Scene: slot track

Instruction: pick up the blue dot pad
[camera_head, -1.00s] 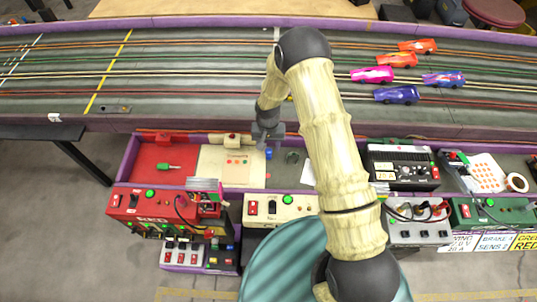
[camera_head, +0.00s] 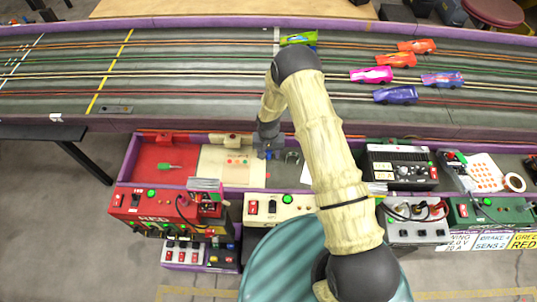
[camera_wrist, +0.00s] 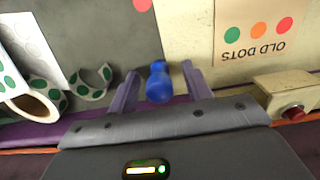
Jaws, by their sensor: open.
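The blue dot pad (camera_wrist: 158,84) is a small blue piece with a rounded end and a narrower neck. In the wrist view it stands between the two fingers of my gripper (camera_wrist: 160,72), with a visible gap on each side. The fingers are open and nothing is clamped. In the head view my gripper (camera_head: 266,148) is down over the purple-edged tray, and only a small bit of blue shows by its fingertips. The wrist view does not clearly show how deep the fingers reach around the pad.
An "OLD DOTS" card (camera_wrist: 258,28) and a red button box (camera_wrist: 288,97) lie to the right in the wrist view. A roll of green dots (camera_wrist: 38,105) lies left. Toy cars, including a green one (camera_head: 299,39), stand on the track behind.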

